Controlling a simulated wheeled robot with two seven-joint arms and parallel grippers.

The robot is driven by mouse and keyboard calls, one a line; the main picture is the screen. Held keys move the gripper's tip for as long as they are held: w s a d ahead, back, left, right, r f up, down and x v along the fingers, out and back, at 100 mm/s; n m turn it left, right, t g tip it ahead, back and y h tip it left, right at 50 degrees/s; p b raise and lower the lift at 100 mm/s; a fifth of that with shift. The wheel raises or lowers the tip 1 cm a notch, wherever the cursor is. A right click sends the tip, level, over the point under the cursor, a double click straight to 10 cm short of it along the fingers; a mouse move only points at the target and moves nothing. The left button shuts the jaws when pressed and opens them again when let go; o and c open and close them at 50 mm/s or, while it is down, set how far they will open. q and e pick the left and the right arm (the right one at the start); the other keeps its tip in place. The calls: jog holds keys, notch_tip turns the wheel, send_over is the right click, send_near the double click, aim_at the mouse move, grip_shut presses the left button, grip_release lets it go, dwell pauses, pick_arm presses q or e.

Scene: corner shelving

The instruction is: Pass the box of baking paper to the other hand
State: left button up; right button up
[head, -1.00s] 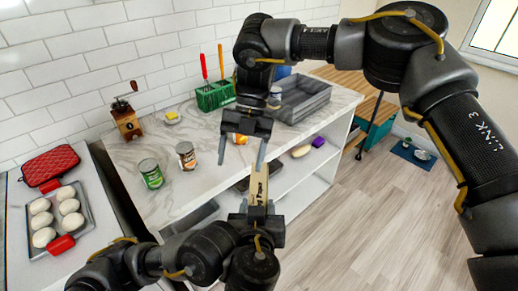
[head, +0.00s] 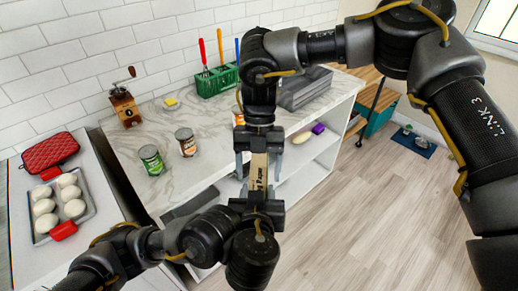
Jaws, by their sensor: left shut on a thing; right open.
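The box of baking paper (head: 259,170) is a narrow tan carton with dark lettering. It stands roughly upright in front of the shelf unit. My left gripper (head: 257,195) is shut on its lower end. My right gripper (head: 258,168) comes down from above and is open, with one finger on each side of the box's upper part. Whether those fingers touch the box cannot be told. The box's top end is hidden by my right gripper's body.
The marble-topped shelf unit (head: 160,115) carries a green-labelled can (head: 151,160), another can (head: 187,142), a coffee grinder (head: 124,105), a green utensil holder (head: 217,80) and a grey crate (head: 306,88). A tray of buns (head: 88,181) is at left.

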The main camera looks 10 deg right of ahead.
aim_at(258, 181)
jog(key=shift+x, duration=1.8)
jog(key=shift+c, duration=0.4)
jog(key=c, duration=1)
pick_arm(q)
jog(key=o, duration=1.2)
pick_arm(e)
jog(key=shift+c, duration=0.7)
jog(key=shift+a, duration=0.1)
